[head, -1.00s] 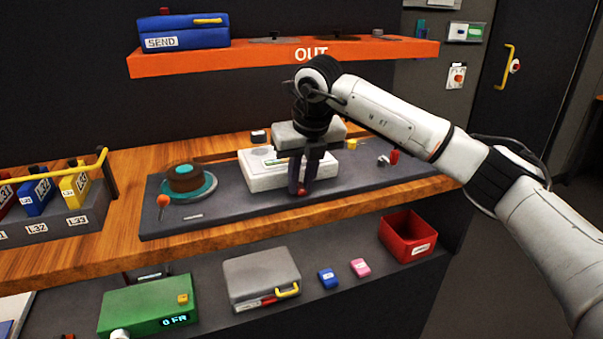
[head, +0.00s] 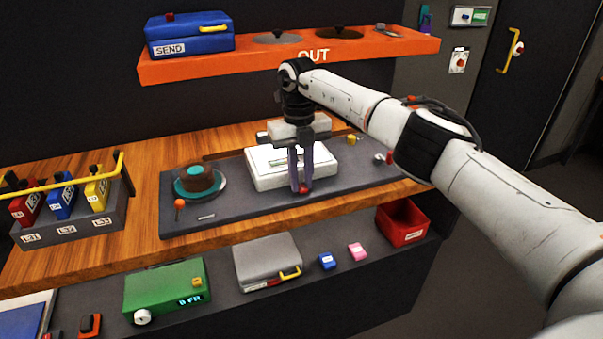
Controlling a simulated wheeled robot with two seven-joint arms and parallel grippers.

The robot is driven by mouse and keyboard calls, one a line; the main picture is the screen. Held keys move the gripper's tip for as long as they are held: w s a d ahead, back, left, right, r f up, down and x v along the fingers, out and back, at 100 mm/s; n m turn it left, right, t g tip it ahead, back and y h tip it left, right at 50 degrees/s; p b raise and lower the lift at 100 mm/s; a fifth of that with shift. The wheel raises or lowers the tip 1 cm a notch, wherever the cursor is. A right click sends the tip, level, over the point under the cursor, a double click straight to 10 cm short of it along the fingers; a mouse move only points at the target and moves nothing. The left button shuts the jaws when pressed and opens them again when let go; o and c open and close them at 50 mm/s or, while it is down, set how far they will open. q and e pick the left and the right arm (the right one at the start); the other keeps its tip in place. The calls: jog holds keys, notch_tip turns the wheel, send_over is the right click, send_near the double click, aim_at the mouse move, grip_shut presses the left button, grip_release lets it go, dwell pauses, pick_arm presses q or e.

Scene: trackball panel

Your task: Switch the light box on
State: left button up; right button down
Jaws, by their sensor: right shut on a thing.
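The white box (head: 262,182), which looks like the light box, sits in the middle of the dark panel (head: 235,208) on the wooden bench. Its top looks bright white with a small greenish strip; my right arm hides part of its back. A small red knob (head: 304,190) is at the box's front right edge. My right gripper (head: 302,186) points down in front of the box, its fingers shut on the red knob. The fingers cover most of the knob, so its position is hard to tell. My left gripper does not show.
A brown ball in a teal ring (head: 188,188) and an orange-tipped lever (head: 180,204) are left on the panel. A small yellow knob (head: 351,139) is behind right. The orange shelf (head: 230,62) overhangs. Below are a green box (head: 160,288), a grey case (head: 262,258) and a red bin (head: 400,222).

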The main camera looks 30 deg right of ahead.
aim_at(300, 185)
jog(key=c, duration=1.6)
grip_release()
jog(key=shift+c, duration=0.2)
notch_tip(300, 185, up, 10)
jog(key=shift+w+r, duration=0.2)
jog(key=shift+w, duration=0.2)
jog(key=shift+d, duration=0.1)
